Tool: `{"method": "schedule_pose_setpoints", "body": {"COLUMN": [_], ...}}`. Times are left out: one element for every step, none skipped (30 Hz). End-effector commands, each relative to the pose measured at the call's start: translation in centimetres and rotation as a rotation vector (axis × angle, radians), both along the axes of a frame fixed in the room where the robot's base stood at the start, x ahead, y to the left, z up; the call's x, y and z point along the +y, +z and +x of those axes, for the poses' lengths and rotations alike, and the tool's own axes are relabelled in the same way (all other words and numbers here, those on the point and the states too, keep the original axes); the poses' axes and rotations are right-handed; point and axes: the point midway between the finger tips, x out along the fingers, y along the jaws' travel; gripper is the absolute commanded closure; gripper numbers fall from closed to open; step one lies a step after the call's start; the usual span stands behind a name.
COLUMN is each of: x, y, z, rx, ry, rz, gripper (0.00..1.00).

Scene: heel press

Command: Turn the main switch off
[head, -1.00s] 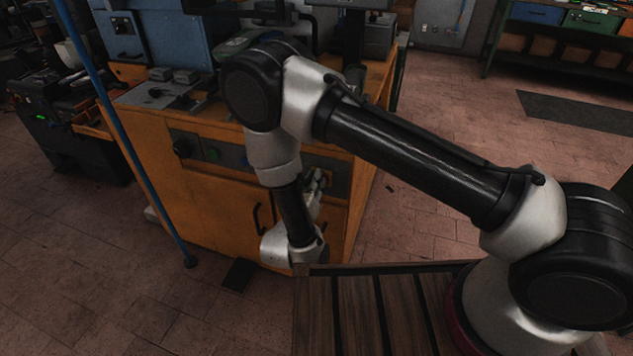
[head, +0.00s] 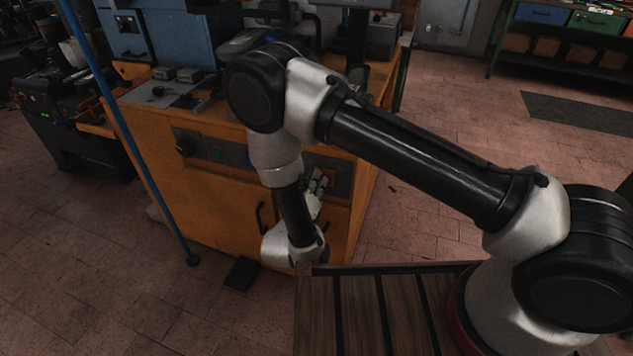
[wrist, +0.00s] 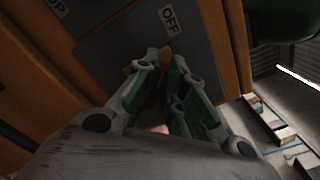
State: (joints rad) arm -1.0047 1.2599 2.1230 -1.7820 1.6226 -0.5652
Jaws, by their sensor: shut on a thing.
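The main switch (wrist: 134,68) shows in the wrist view as a small yellow edge beside my fingertips, on a dark grey panel (wrist: 100,62) with a white OFF label (wrist: 169,20) above. My gripper (wrist: 158,75) is at the panel, its fingers shut on the switch and hiding most of it. How far the switch is turned I cannot tell. In the head view my gripper (head: 316,184) reaches the grey panel on the right part of the orange cabinet's front, partly behind my arm.
The orange cabinet (head: 215,195) carries a black door handle (head: 261,217) and more controls to the left. A blue pole (head: 128,140) stands left of it. A slatted wooden platform (head: 365,315) lies in front. The floor on the right is open.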

Motion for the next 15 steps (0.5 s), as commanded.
{"method": "schedule_pose_setpoints", "body": {"x": [0.02,0.02,0.02,0.02,0.02,0.02,0.03,0.02,0.02,0.02,0.01,0.02,0.02,0.01,0.01], "y": [-0.06,-0.06,-0.06,-0.06,-0.06,-0.06,-0.05,-0.04,-0.04,-0.04,-0.04,-0.03,-0.03,-0.02,-0.02], "z": [-0.02,-0.02,-0.02,-0.02,-0.02,-0.02,-0.02,-0.02,-0.02,-0.02,-0.02,-0.01,-0.01,-0.02,-0.01], "rx": [0.002,0.002,0.002,0.002,0.002,0.002,0.002,0.002,0.002,0.001,0.001,0.001,0.001,0.001,0.001], "ry": [0.001,0.001,0.001,0.001,0.001,0.001,0.001,0.001,0.001,0.001,0.001,0.001,0.001,0.001,0.001], "rz": [0.0,0.0,0.0,0.0,0.0,0.0,0.0,0.0,0.0,-0.001,0.0,0.0,0.0,0.0,0.0], "gripper": [1.0,1.0,1.0,1.0,0.85,0.78,0.72,0.67,0.67,0.67,0.67,0.67,0.67,0.67,0.67]}}
